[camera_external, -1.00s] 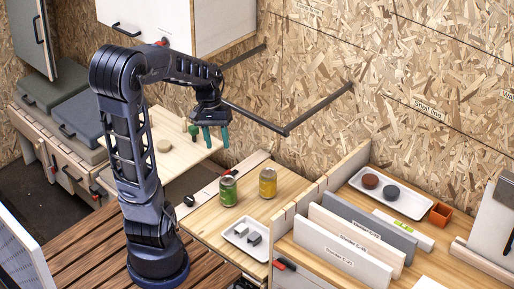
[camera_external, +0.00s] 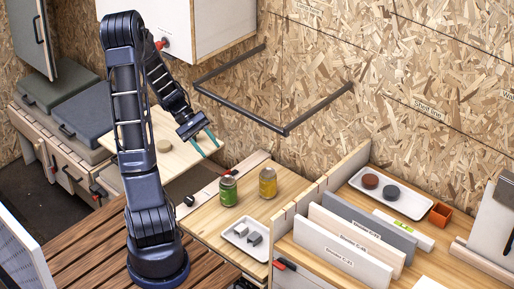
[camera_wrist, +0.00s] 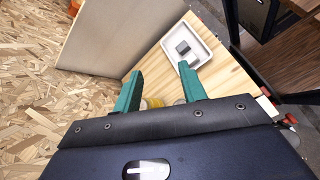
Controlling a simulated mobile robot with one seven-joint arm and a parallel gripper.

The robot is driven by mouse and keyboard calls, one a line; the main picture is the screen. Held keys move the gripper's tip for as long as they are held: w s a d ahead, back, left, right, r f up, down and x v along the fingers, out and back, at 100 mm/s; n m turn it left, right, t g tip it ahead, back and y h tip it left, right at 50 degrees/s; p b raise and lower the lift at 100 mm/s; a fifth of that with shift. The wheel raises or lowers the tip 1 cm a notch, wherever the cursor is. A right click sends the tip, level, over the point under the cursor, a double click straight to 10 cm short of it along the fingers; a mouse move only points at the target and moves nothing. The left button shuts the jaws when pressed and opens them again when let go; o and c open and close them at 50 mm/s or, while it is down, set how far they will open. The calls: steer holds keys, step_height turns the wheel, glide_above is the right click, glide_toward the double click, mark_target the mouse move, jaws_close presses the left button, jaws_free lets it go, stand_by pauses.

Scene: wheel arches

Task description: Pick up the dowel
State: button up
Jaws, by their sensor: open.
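I cannot make out a clear dowel. A short, round, pale wooden piece (camera_external: 163,146) lies on the wooden board left of my gripper in the external view; I cannot tell whether it is the dowel. My gripper (camera_external: 211,150) is open, its teal fingers pointing down and to the right above the board's right edge. In the wrist view my gripper's (camera_wrist: 160,72) fingers are apart, with nothing held between them. Yellowish can tops (camera_wrist: 153,103) show beyond and below the fingers, partly hidden by the gripper body.
A green can (camera_external: 228,191) and a yellow can (camera_external: 267,183) stand on the wooden counter. A white tray (camera_external: 233,242) there holds grey blocks. Upright binder panels (camera_external: 345,245) stand to the right. A dark shelf bracket (camera_external: 286,131) projects from the wall near my arm.

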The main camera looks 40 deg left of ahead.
steer(key=w+a+f+n+t+y, duration=0.15)
steer(key=a+f+n+t, duration=0.3)
steer(key=a, duration=0.55)
steer(key=w+a+f+n+t, duration=0.2)
steer(key=a+f+n+t, duration=0.25)
steer(key=a, duration=0.65)
steer(key=w+a+f+n+t+y, duration=0.1)
steer(key=w+a+f+n+t, duration=0.3)
steer(key=a, duration=0.6)
steer(key=s+a+f+n+t+y, duration=0.1)
steer(key=s+a+f+n+y, duration=0.35)
steer(key=a, duration=0.35)
steer(key=s+a+f+n+t+y, duration=0.25)
steer(key=s+a+n+y, duration=0.2)
steer(key=a, duration=0.45)
steer(key=s+a+f+n+t+y, duration=0.1)
steer(key=s+a+f+n+y, duration=0.3)
steer(key=a, duration=0.4)
steer(key=w, duration=0.1)
steer(key=w+a, duration=0.1)
steer(key=w+n, duration=0.1)
steer(key=shift+w+a+h, duration=0.2)
steer(key=shift+a+h, duration=0.05)
steer(key=shift+h, duration=0.1)
steer(key=shift+a+x, duration=0.2)
steer(key=shift+x, duration=1.3)
steer(key=shift+a+x, duration=0.2)
steer(key=shift+x, duration=1.3)
steer(key=shift+s, duration=0.1)
jaws_close()
